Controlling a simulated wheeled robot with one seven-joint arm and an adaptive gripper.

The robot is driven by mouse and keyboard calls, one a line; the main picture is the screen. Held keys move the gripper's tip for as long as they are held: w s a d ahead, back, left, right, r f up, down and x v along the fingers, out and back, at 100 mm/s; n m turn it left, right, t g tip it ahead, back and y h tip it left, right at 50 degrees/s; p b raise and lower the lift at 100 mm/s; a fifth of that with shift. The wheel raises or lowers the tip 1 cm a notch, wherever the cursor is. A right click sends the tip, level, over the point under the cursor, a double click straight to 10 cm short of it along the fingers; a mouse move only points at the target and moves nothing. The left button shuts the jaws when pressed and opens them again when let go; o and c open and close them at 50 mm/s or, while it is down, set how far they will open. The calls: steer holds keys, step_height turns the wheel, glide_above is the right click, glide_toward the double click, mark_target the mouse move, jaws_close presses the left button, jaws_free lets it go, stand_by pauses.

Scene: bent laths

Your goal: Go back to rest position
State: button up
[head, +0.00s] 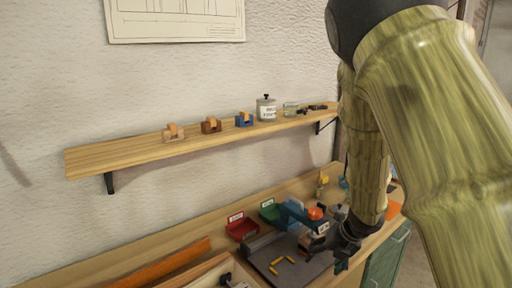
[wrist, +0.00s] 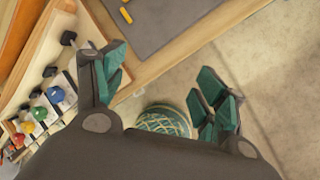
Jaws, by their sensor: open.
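My gripper (wrist: 160,92) is open in the wrist view, with its teal finger pads spread wide and nothing between them. Below the fingers are the bench edge and the pale floor (wrist: 245,45). A round patterned green and yellow thing (wrist: 163,120) shows low between the fingers, partly hidden by my gripper body. In the head view my gripper (head: 345,252) hangs at the front edge of the workbench (head: 120,262), partly hidden by my large arm, which covers the right side.
A dark mat (head: 262,258) with small yellow pieces lies on the bench. A red bin (head: 241,229) and a green bin (head: 270,211) stand behind it. A wooden shelf (head: 120,154) on the wall holds small blocks and a lidded jar (head: 266,108). Open floor lies beyond the bench edge.

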steer(key=s+a+f+m+b, duration=0.1)
steer(key=s+f+m, duration=0.75)
steer(key=f, duration=0.45)
steer(key=s+a+f+m+b, duration=0.1)
steer(key=s+f+m, duration=0.8)
steer(key=f, duration=0.4)
steer(key=s+d+f+m+g+h, duration=0.1)
steer(key=s+d+f+m+g, duration=0.1)
steer(key=s+f+m, duration=0.3)
steer(key=s+d+f+m+g+h, duration=0.1)
steer(key=s+f+m, duration=0.4)
steer(key=s+m, duration=0.5)
steer(key=s+d+h+b, duration=0.1)
steer(key=s, duration=0.6)
steer(key=shift+d+f+m+g, duration=0.15)
steer(key=shift+f+m+g, duration=0.2)
steer(key=shift+f+g, duration=0.05)
steer(key=shift+w, duration=0.1)
